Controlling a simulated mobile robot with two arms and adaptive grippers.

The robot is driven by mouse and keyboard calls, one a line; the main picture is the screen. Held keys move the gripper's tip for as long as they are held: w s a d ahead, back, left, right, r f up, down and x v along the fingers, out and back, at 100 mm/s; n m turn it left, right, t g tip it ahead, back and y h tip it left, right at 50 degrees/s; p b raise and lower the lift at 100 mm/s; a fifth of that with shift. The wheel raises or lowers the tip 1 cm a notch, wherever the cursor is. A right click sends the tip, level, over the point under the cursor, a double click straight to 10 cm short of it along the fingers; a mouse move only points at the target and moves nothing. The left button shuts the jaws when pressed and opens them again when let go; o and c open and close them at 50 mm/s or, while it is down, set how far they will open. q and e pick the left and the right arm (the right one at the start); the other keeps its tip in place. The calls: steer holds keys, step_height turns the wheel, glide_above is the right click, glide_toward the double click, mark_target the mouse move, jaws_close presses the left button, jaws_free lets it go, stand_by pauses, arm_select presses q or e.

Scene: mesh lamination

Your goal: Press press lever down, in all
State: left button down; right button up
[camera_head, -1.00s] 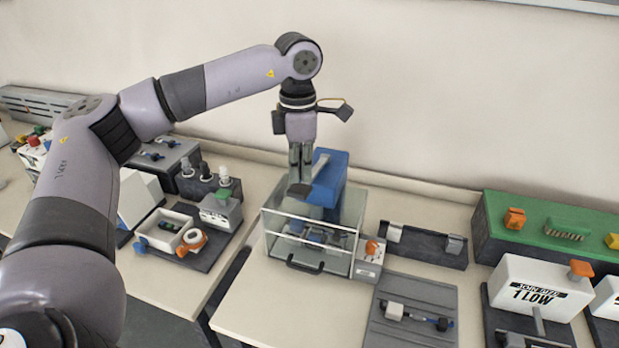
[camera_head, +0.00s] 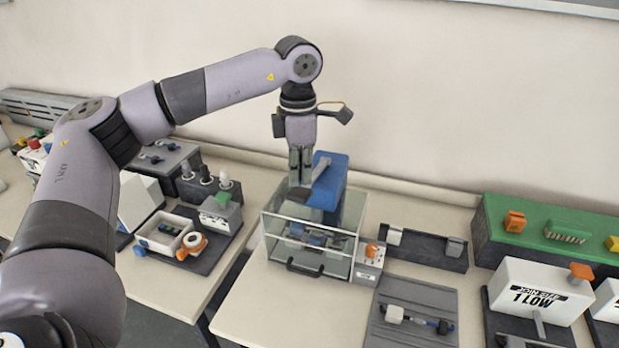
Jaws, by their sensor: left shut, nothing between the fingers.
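The press is a blue machine (camera_head: 331,184) standing at the back of a clear guard box (camera_head: 290,258) with a dark front handle. A pale grey bar, seemingly the press lever (camera_head: 320,168), shows beside the top of the blue body. My left gripper (camera_head: 300,185) points down just left of this bar, above the guard box. It is shut with nothing between its fingers. Whether its fingertips touch the lever, I cannot tell. Blue and grey parts (camera_head: 315,239) show dimly inside the box. My right gripper is not in view.
A small box with an orange knob (camera_head: 371,250) adjoins the guard box's right side. A grey tray (camera_head: 412,312) holding a part lies at front right. A green-topped unit (camera_head: 550,230) and a white "JOIN SIZE 1 LOW" box (camera_head: 538,287) stand farther right. Bare table lies in front.

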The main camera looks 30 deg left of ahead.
arm_select(q)
step_height(320, 180, down, 10)
steer(key=b, duration=0.6)
steer(key=shift+r, duration=0.2)
stand_by(1.0)
steer(key=shift+r+p, duration=4.5)
steer(key=shift+r, duration=2.3)
